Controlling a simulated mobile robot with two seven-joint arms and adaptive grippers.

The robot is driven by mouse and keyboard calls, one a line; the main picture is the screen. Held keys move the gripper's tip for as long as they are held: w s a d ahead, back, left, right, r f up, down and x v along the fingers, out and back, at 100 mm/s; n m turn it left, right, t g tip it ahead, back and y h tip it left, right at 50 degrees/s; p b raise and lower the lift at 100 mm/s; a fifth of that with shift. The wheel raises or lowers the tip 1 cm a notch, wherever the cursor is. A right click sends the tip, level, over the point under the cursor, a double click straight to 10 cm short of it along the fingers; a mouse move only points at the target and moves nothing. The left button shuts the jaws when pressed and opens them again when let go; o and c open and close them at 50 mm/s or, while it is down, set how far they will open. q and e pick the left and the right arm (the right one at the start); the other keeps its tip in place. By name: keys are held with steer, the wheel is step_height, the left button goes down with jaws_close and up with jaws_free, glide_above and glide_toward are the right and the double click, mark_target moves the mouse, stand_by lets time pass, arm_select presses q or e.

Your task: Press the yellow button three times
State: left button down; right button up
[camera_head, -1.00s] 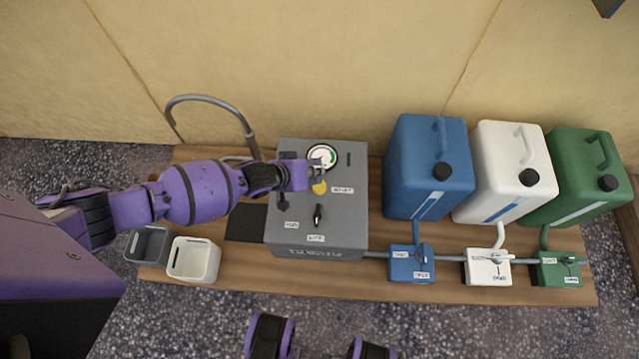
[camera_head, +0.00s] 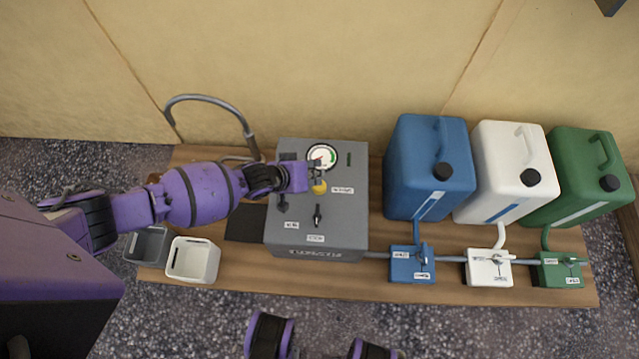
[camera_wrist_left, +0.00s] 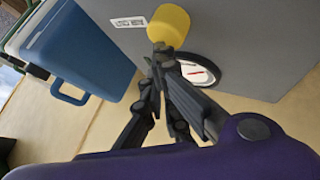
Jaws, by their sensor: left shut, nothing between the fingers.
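The yellow button (camera_head: 319,187) is on the top face of a grey machine box (camera_head: 342,233), just in front of a round dial (camera_head: 322,155). My left gripper (camera_head: 315,170) is shut and empty, its tips right by the button. In the left wrist view the yellow button (camera_wrist_left: 169,25) stands out from the grey panel, with the fingertips (camera_wrist_left: 160,52) close to its edge; I cannot tell whether they touch it. My right gripper (camera_head: 318,345) shows only in part at the bottom edge of the head view.
A black switch (camera_head: 317,215) and a dark knob (camera_head: 282,203) sit near the button. Blue (camera_head: 428,175), white (camera_head: 508,170) and green (camera_head: 572,172) canisters stand to the right, with valve boxes in front. Two small bins (camera_head: 193,260) are at the left. A curved pipe (camera_head: 215,99) rises behind.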

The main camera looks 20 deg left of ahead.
arm_select(q)
steer(key=shift+s+f+b, duration=0.1)
steer(key=shift+f+b, duration=0.45)
steer(key=shift+f, duration=0.35)
stand_by(0.8)
steer(key=shift+r, duration=0.1)
steer(key=shift+r+p, duration=1.05)
steer(key=shift+r, duration=0.15)
steer(key=shift+f, duration=0.1)
steer(key=shift+f, duration=0.3)
